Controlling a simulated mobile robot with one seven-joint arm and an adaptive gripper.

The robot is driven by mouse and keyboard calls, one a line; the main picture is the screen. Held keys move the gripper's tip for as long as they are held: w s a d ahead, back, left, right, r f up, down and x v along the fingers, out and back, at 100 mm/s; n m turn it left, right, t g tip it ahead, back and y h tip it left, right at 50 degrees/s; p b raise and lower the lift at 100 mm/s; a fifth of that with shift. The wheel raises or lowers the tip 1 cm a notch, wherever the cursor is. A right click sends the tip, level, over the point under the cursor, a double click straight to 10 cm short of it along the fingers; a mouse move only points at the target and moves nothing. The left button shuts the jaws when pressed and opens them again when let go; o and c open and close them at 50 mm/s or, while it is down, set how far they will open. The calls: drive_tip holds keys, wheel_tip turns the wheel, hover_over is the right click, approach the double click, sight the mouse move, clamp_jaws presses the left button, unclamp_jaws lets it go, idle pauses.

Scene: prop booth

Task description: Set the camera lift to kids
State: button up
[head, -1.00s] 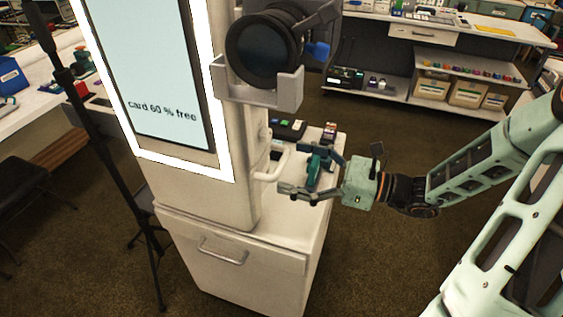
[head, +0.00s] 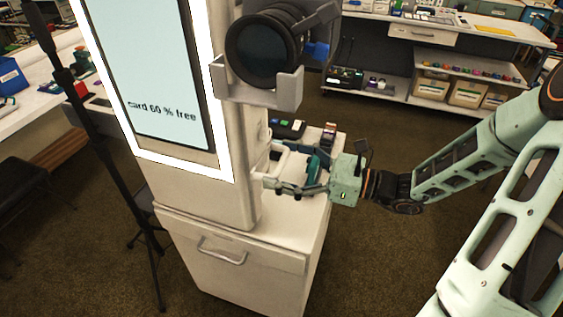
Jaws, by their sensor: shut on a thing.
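The black camera (head: 265,48) sits in a grey bracket (head: 272,92) on the right side of the white booth column (head: 205,190). A pale handle (head: 276,158) sticks out of the column's side below the camera. My gripper (head: 276,168) is at this handle, with one finger above and one below, and is shut on it. The fingers hide part of the handle. No height marks or "kids" label can be read in this view.
A lit screen (head: 150,60) reading "card 60 % free" faces front. Small items, including a dark tray (head: 289,128), lie on the cabinet top (head: 300,215) behind my gripper. A black stand (head: 105,150) is at left. Open floor lies right of the cabinet.

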wheel_tip(320, 180, down, 14)
drive_tip(key=b, duration=0.6)
drive_tip(key=shift+r+b, duration=0.15)
drive_tip(key=shift+b, duration=0.25)
drive_tip(key=shift+d, duration=0.1)
drive_tip(key=o, duration=1.4)
drive_tip(key=v, duration=1.2)
drive_tip(key=shift+r, duration=0.1)
